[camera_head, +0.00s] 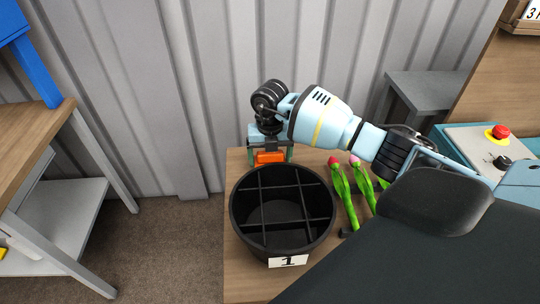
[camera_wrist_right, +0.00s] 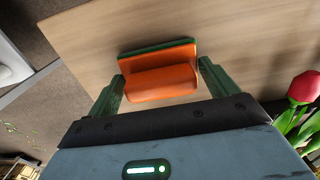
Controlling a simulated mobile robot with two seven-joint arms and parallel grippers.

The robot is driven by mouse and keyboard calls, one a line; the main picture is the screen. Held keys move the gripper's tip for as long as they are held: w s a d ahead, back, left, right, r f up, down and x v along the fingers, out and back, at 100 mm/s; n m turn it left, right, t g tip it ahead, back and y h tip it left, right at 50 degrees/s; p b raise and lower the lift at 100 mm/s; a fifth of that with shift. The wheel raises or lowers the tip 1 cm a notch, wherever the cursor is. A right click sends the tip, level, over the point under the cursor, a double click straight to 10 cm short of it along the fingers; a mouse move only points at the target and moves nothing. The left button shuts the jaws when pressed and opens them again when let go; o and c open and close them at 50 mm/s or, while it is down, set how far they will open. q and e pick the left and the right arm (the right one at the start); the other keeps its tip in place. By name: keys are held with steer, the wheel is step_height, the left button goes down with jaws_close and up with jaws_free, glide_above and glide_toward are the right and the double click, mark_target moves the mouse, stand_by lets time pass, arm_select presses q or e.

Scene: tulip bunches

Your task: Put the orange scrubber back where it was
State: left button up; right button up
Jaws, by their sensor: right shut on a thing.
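The orange scrubber (camera_head: 270,157) is at the far left part of the wooden table, behind the black bucket. In the right wrist view the scrubber (camera_wrist_right: 160,80) shows an orange body and a dark green edge. My right gripper (camera_head: 270,155) reaches down to it, and its green fingers (camera_wrist_right: 160,84) are on both sides of the orange part, shut on it. Whether the scrubber touches the tabletop I cannot tell. My left gripper is not in view.
A black bucket (camera_head: 236,215) with a divider grid and a "1" label stands just in front of the scrubber. Tulips (camera_head: 343,190) lie to its right; a pink-red bloom (camera_wrist_right: 305,86) is near my right gripper. A corrugated wall (camera_head: 200,60) rises behind the table.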

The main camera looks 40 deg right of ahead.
steer(key=shift+f, duration=0.15)
steer(key=o, duration=0.8)
step_height(320, 180, up, 12)
steer(key=shift+r+p, duration=0.2)
steer(key=shift+p, duration=0.1)
